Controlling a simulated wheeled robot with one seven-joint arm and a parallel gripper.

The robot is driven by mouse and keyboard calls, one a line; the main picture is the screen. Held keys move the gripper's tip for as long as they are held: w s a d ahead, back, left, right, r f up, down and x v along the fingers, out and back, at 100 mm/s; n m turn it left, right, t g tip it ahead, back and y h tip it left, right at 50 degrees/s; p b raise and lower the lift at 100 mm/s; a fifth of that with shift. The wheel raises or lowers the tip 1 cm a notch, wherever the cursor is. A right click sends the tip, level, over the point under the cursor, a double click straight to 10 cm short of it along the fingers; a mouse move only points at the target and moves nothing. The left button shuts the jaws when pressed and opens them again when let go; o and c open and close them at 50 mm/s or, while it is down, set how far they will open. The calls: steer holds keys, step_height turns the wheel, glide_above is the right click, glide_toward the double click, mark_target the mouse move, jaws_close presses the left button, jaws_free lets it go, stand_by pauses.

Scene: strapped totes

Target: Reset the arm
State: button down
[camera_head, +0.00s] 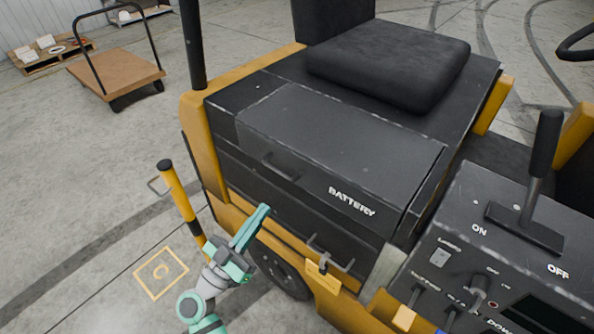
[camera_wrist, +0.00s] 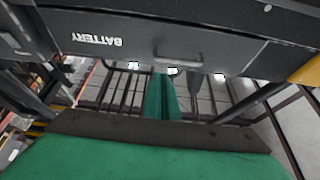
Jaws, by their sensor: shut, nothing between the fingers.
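My gripper (camera_head: 264,211) is green and sits in the lower middle of the head view, in front of the side of a black and yellow forklift. Its two fingers lie together, shut with nothing between them. In the wrist view the shut fingers (camera_wrist: 161,97) point at the forklift's black battery compartment (camera_wrist: 200,42). In the head view the battery compartment (camera_head: 335,150) is closed, with a lid handle and the word BATTERY on it. A small latch (camera_head: 330,252) with a yellow tag is on its side, to the right of my gripper.
A yellow and black upright lever (camera_head: 179,200) stands just left of my arm. A control panel (camera_head: 490,240) with a large ON/OFF lever (camera_head: 543,150) is at right. The black seat (camera_head: 390,60) is behind the compartment. A flat cart (camera_head: 117,72) stands far left.

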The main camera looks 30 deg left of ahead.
steer(key=shift+w+d, duration=0.1)
steer(key=shift+w, duration=0.05)
steer(key=s+d+f+n+g+y, duration=0.2)
steer(key=d+f+n+g, duration=0.15)
steer(key=d+f, duration=0.7)
steer(key=s+d+f+n+g+y, duration=0.15)
steer(key=d+f+g, duration=0.4)
steer(key=f, duration=0.75)
steer(key=s+d+y, duration=0.2)
steer(key=s+d, duration=0.5)
steer(key=s, duration=0.1)
steer(key=s+d+r+m+t+h, duration=0.1)
steer(key=s+d+r+m+h, duration=0.1)
steer(key=s+d+r, duration=0.7)
steer(key=shift+s+r+m+t+h, duration=0.3)
steer(key=shift+s+m+h, duration=0.1)
steer(key=shift+m, duration=0.4)
